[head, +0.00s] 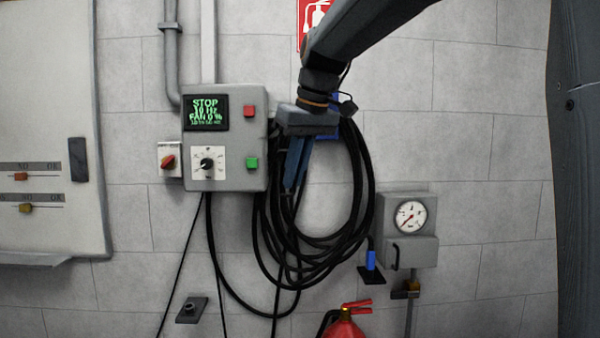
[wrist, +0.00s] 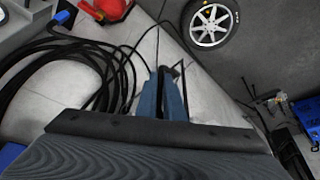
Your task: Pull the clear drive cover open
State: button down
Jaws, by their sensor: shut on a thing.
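My gripper (head: 295,182) points down in front of the coiled black cables, right of the grey control box (head: 226,180). In the wrist view its blue fingers (wrist: 165,88) are close together, shut on a thin dark bar (wrist: 178,70) at their tips. The bar looks like a handle, but I cannot tell what it belongs to. I cannot make out the clear drive cover in either view. The fingers and arm hide part of this spot. The control box has a green-lettered display reading STOP, red and green buttons and a dial.
Looped black cables (head: 368,190) hang behind my gripper. A gauge box (head: 428,250) and a red extinguisher (head: 343,327) are lower right. A white board (head: 45,110) is at left. A spoked wheel (wrist: 211,24) and a grey wall or floor show in the wrist view.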

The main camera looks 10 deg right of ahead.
jog(key=shift+d, duration=0.2)
dwell(0.3)
jog(key=c, duration=1.9)
grip_release()
jog(key=shift+w, duration=0.1)
jog(key=b+v, duration=0.2)
jog(key=v, duration=0.6)
jog(key=shift+f, duration=0.1)
